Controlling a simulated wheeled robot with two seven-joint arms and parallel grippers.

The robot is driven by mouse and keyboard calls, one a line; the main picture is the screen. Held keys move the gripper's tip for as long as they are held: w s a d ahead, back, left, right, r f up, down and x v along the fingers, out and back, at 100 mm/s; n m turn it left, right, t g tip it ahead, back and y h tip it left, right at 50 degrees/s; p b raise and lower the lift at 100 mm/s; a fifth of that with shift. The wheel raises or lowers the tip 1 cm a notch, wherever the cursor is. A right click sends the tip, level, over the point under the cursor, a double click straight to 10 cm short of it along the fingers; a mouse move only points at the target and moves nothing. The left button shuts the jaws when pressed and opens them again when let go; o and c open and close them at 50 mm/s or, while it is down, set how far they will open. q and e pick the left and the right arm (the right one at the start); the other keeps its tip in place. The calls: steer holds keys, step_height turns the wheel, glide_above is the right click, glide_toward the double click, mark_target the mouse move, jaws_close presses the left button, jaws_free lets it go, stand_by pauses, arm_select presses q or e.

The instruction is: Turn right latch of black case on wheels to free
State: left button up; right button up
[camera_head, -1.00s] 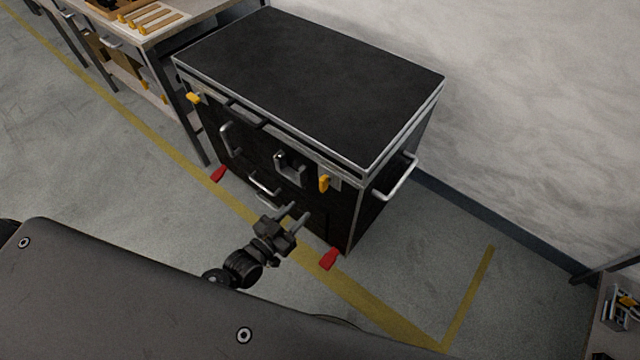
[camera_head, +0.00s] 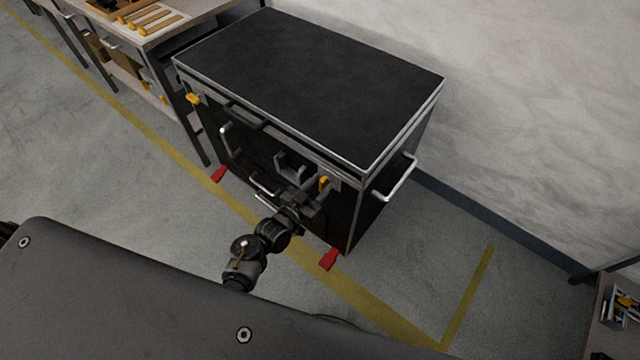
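The black case on wheels (camera_head: 310,80) stands against the wall with its lid down. Its yellow right latch (camera_head: 324,182) is on the front face near the right corner, just under the lid edge, and is partly covered by my gripper. A matching yellow left latch (camera_head: 193,98) is near the left corner.
Metal handles (camera_head: 264,184) stick out from the case front, and a side handle (camera_head: 396,178) from its right side. Red pedals (camera_head: 329,259) sit low at the corners. A workbench (camera_head: 160,30) stands close on the left. The floor in front is clear.

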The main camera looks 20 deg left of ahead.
arm_select(q)
steer(key=shift+w, duration=0.15)
steer(key=shift+c, duration=0.3)
jaws_close()
